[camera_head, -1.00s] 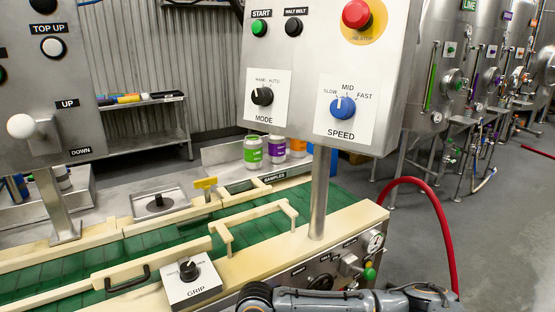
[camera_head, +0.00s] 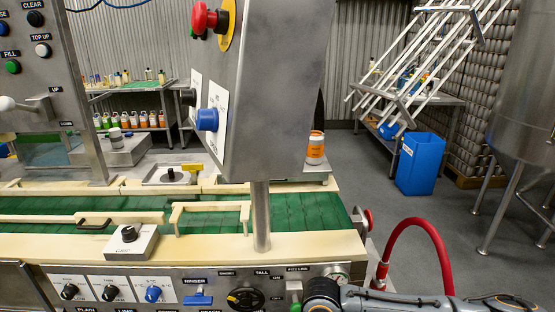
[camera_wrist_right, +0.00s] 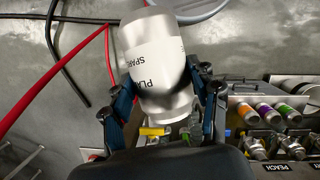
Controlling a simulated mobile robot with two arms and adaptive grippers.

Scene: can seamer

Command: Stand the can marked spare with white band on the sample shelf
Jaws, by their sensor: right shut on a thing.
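The control panel hides the shelf's left part. My left gripper is in neither current view.
The control panel (camera_head: 262,90) on its post (camera_head: 260,215) stands before the green belt (camera_head: 310,212). Cream guide rails (camera_head: 210,207) edge the belt. A red hose (camera_head: 425,222) arches at the right.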

